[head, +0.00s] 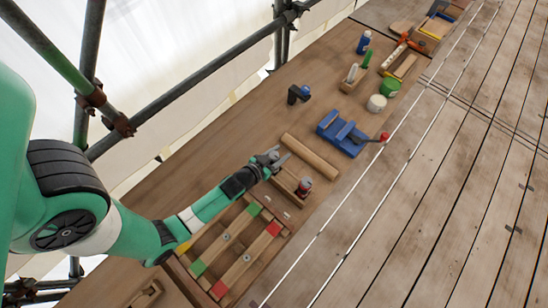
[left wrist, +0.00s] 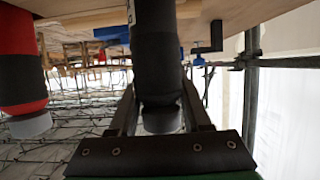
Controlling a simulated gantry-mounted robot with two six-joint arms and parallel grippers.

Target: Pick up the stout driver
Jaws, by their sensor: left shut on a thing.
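My left gripper (head: 272,160) is shut on a dark, thick handle, which looks like a driver's. In the left wrist view the dark handle (left wrist: 155,50) stands between the fingers (left wrist: 158,115), with a grey end near the palm. In the head view the gripper mostly hides it, above the end of a small wooden rack (head: 288,184). A red-and-black handle (left wrist: 20,65) with a grey end stands beside it in the left wrist view. It also shows in the head view as a red-topped piece (head: 304,187) at the rack's other end. I cannot tell which is stouter.
A wooden roller (head: 310,156) lies just beyond the rack. A blue vise-like fixture (head: 342,134) with a red knob is farther along. A wooden tray (head: 235,255) with coloured blocks is nearer. A dark clamp-like piece (head: 297,94) stands at the bench's back edge.

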